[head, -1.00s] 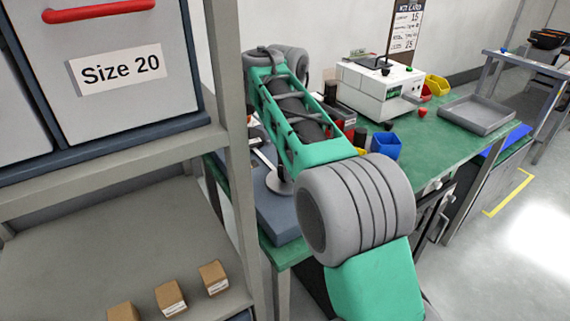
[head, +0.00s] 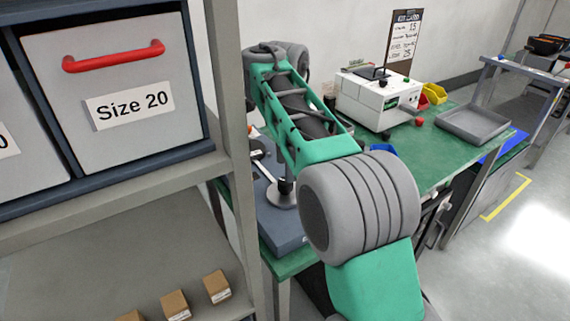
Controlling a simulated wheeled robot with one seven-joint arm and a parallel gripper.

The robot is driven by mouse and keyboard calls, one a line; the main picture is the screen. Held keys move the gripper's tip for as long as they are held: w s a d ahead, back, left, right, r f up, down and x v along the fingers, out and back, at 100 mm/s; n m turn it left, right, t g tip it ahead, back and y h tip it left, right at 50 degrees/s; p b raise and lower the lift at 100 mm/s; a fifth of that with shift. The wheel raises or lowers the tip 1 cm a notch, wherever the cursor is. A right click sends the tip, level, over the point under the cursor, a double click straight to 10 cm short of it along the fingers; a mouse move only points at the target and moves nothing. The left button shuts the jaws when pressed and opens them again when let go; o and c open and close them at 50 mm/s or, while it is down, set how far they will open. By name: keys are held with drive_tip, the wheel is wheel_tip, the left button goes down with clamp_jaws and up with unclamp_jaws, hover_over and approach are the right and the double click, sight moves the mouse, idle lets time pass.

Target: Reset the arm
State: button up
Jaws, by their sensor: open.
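My green and grey arm (head: 360,205) rises from the bottom of the head view and reaches away over the left part of the green workbench (head: 447,148). Its far grey joint (head: 285,58) is near the wall. My gripper is not in view; the arm's far end is hidden behind its own links.
A shelf rack with a "Size 20" drawer (head: 105,140) and small cardboard boxes (head: 217,286) stands close on the left. The bench holds a white machine (head: 365,98), a grey tray (head: 472,124), a partly hidden blue bin (head: 382,150) and yellow bins (head: 435,93). Open floor (head: 500,265) lies right.

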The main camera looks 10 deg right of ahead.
wheel_tip(320, 180, up, 3)
drive_tip(key=shift+f+p, duration=0.15)
drive_tip(key=shift+p, duration=0.5)
drive_tip(key=shift+f, duration=0.1)
drive_tip(key=s+d+r+n+h+p, duration=0.1)
drive_tip(key=s+d+n+p, duration=0.15)
drive_tip(key=s+n, duration=0.25)
drive_tip(key=s+a+f+n+t, duration=0.1)
drive_tip(key=s+f+n, duration=0.3)
drive_tip(key=s+n, duration=0.2)
drive_tip(key=s+a+f+n+t+y+p, duration=0.1)
drive_tip(key=s+a+f+n+t, duration=0.1)
drive_tip(key=s+f+n, duration=0.3)
drive_tip(key=s+n, duration=0.1)
drive_tip(key=s, duration=0.3)
drive_tip(key=shift+f+n+p, duration=0.2)
drive_tip(key=shift+n+p, duration=0.1)
drive_tip(key=shift+s, duration=0.1)
